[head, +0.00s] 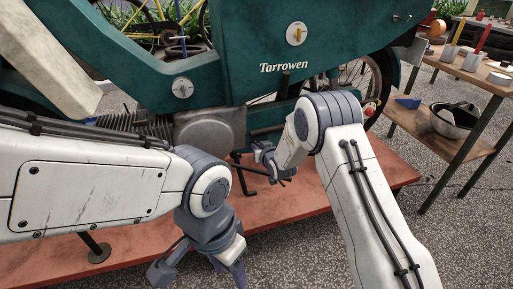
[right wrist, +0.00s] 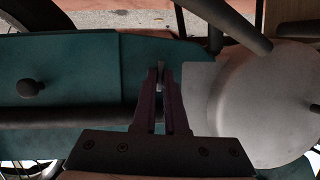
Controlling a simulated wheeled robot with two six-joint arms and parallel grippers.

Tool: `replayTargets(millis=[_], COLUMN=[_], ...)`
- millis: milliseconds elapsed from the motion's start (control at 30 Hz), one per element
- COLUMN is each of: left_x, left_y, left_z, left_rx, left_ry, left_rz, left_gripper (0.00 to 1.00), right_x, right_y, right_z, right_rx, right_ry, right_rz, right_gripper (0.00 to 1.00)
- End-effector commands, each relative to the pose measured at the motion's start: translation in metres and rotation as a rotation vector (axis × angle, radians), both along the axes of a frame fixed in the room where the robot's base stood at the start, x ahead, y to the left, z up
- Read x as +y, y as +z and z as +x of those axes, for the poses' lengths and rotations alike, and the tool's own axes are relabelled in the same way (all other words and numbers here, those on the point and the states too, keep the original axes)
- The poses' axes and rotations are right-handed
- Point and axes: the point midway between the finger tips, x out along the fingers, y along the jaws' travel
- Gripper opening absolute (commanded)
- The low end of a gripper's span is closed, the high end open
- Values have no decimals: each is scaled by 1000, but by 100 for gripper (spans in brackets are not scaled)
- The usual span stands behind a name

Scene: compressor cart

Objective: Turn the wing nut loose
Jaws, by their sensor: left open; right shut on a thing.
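My right gripper (right wrist: 160,70) is shut, with a small pale metal piece, which I take to be the wing nut (right wrist: 161,75), between its fingertips. The fingers hide most of it, and its exact shape cannot be told. Behind it in the right wrist view is a teal surface. In the head view the right gripper (head: 265,158) is low beside the teal machine (head: 240,78), right of the grey round cover (head: 207,132), and the nut cannot be made out there. My left gripper (head: 200,270) is open and empty, pointing down at the lower edge, apart from the machine.
The cart stands on a red platform (head: 285,203). A round plate with a yellow handle (head: 297,34) and a plain disc (head: 181,88) sit on its teal body. A dark bar (right wrist: 75,116) crosses below the right fingertips. A wooden shelf (head: 435,130) with a bowl (head: 455,120) stands right.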

Motion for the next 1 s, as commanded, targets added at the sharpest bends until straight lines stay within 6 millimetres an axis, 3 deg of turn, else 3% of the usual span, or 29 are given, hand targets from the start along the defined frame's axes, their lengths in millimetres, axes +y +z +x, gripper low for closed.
replayTargets(millis=[467, 500, 567, 1000], left_x=[0, 0, 0, 0], left_y=[0, 0, 0, 4], left_z=[0, 0, 0, 0], left_rx=[0, 0, 0, 0], left_ry=[0, 0, 0, 0], left_rz=[0, 0, 0, 0], left_gripper=[50, 50, 50, 50], right_x=[0, 0, 0, -3], right_y=[0, 0, 0, 5], right_z=[0, 0, 0, -8], right_rx=[-3, -3, -3, -3], right_ry=[0, 0, 0, 0], right_rz=[-14, -14, -13, -13], right_gripper=[0, 21, 40, 40])
